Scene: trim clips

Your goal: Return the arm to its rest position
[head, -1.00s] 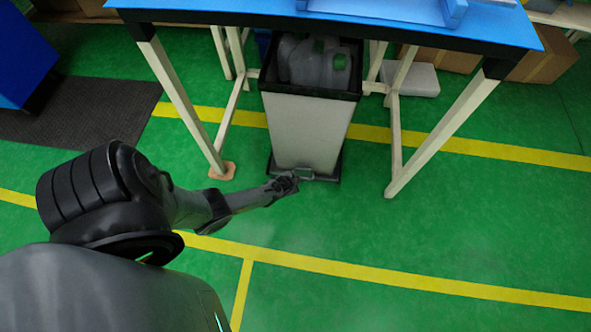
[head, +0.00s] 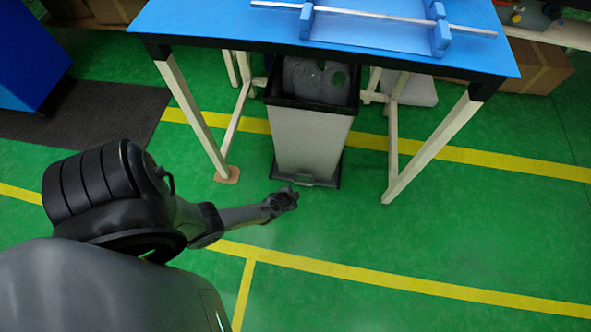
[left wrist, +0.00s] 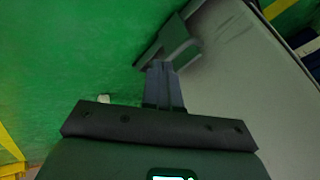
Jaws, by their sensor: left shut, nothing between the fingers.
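My left arm comes in from the left in the head view. Its gripper (head: 287,197) is over the green floor, in front of the grey bin's base. In the left wrist view the gripper's fingers (left wrist: 163,90) are together with nothing between them, and they point towards the bin's pedal. The bin (head: 307,140) stands upright under the blue table and has a black rim and base. Its pedal (head: 308,181) sticks out low at the front; it also shows in the left wrist view (left wrist: 178,42). My right gripper is not in view.
The blue table (head: 210,25) has pale legs either side of the bin and carries a metal rod (head: 385,15) in blue holders. The bin holds grey stuff (head: 312,78). Cardboard boxes (head: 535,65) stand at back right. The floor in front is clear apart from yellow lines.

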